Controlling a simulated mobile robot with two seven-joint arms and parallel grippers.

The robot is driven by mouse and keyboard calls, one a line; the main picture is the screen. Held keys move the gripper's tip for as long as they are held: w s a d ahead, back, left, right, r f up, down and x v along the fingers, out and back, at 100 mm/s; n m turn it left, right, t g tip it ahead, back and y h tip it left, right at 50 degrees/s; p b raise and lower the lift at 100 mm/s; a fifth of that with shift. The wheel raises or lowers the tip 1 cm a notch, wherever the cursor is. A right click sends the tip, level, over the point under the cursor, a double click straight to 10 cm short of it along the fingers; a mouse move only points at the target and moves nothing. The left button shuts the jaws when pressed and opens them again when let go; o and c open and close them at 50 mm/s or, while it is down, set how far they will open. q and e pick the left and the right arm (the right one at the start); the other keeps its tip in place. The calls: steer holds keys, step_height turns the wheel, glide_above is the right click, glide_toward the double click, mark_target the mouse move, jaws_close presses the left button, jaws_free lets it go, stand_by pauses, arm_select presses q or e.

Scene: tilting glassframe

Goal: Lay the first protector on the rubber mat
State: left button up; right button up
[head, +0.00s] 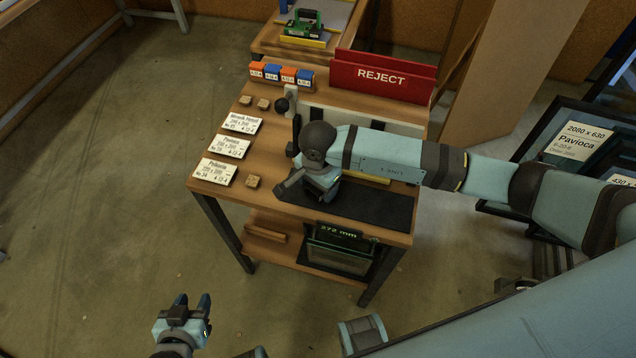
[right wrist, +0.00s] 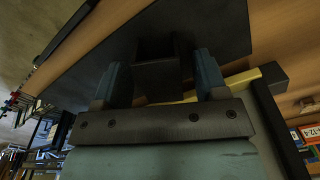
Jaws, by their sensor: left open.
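The black rubber mat (head: 375,207) lies along the front right of the wooden table; it fills the upper middle of the right wrist view (right wrist: 225,25). My right gripper (head: 292,187) reaches in from the right, low over the mat's left end. My left gripper (head: 192,306) is open and empty, away from the table.
A yellow-edged frame (head: 368,179) lies behind the mat, partly hidden by my right arm. Cards (head: 222,171) and small brown blocks (head: 252,182) lie at left. A red REJECT bin (head: 385,75) stands behind. The floor at left is clear.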

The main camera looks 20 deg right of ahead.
steer(key=shift+r+p, duration=0.3)
step_height(320, 180, up, 12)
steer(key=b, duration=0.1)
steer(key=shift+f, duration=0.15)
stand_by(0.4)
